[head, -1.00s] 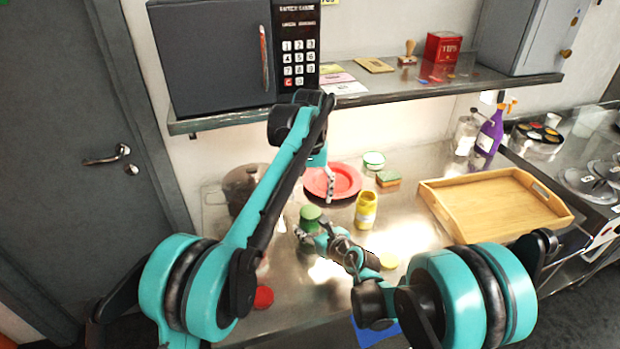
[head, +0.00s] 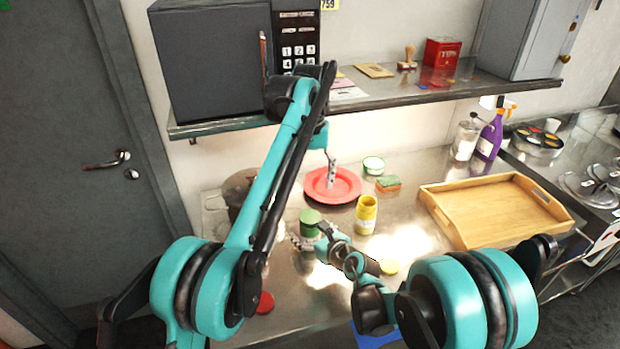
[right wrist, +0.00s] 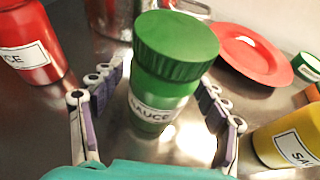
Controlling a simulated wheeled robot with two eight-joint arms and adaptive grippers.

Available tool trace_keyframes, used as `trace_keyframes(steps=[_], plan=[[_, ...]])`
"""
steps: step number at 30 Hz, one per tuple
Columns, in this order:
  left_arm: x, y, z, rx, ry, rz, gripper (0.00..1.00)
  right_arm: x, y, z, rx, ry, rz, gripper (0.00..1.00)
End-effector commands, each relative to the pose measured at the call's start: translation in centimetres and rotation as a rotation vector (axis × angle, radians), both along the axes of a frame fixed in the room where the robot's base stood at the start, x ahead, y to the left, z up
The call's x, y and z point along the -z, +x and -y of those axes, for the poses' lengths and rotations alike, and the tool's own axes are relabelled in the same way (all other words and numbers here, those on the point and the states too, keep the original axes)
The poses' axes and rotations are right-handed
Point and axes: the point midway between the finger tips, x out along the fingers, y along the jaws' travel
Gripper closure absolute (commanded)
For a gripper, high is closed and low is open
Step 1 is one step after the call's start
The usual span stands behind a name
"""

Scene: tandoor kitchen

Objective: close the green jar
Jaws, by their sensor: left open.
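The green jar (head: 309,231) stands upright on the steel counter, with a green lid (head: 310,215) sitting on its top. In the right wrist view the ribbed lid (right wrist: 177,45) covers the mouth of the jar (right wrist: 160,103), labelled SAUCE; I cannot tell whether it is screwed tight. My right gripper (right wrist: 158,100) is open, with its fingers on either side of the jar below the lid. A gap shows at the left finger; contact on the right is unclear. My left gripper (head: 331,172) is open and empty above the red plate, behind the jar.
The red plate (head: 346,190) lies behind the jar. A red jar (right wrist: 28,45) stands close by.

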Motion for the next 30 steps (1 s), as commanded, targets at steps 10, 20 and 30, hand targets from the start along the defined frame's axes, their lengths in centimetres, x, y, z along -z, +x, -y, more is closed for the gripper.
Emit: trace_keyframes(steps=[10, 20, 30], plan=[[0.0, 0.0, 0.0, 0.0, 0.0, 0.0, 0.28, -0.7, -1.4, 0.9, 0.002, 0.0, 0.0, 0.26], [0.0, 0.0, 0.0, 0.0, 0.0, 0.0, 0.28, -3.3, -6.9, 4.2, 0.002, 0.001, -0.001, 0.26], [0.0, 0.0, 0.0, 0.0, 0.0, 0.0, 0.28, -4.5, -9.5, 5.7, 0.0, 0.0, 0.0, 0.26]])
